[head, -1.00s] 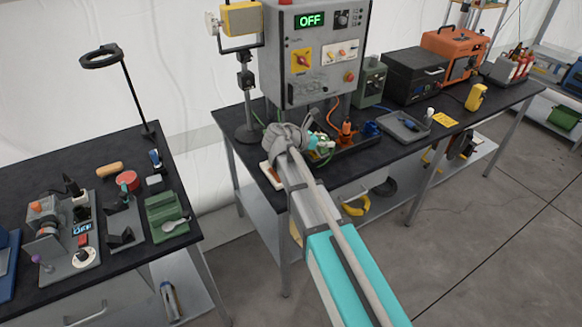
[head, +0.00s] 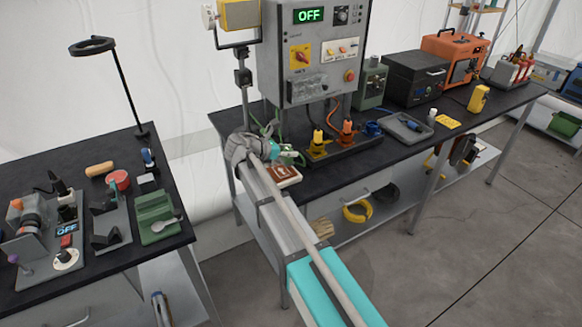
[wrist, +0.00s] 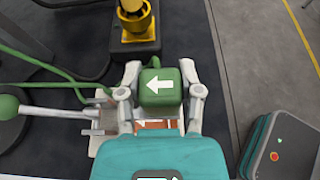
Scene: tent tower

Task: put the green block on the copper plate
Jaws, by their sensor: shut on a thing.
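The green block (wrist: 160,88), with a white arrow on its face, is between the two fingers of my gripper (wrist: 160,80) in the wrist view. The fingers are shut on its sides. The copper plate (wrist: 152,125) shows below the block as a reddish patch in a pale frame, mostly hidden by the block and gripper. In the head view the reddish plate (head: 284,172) lies at the left front of the middle bench, with my gripper (head: 276,149) just behind and above it. I cannot tell whether block and plate touch.
A control cabinet (head: 317,50) reading OFF stands behind. Yellow (head: 318,140) and orange (head: 347,132) plugs stand in a dark tray to the right. In the wrist view, green cables (wrist: 50,72) and a green-knobbed rod (wrist: 50,110) lie left of the block.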

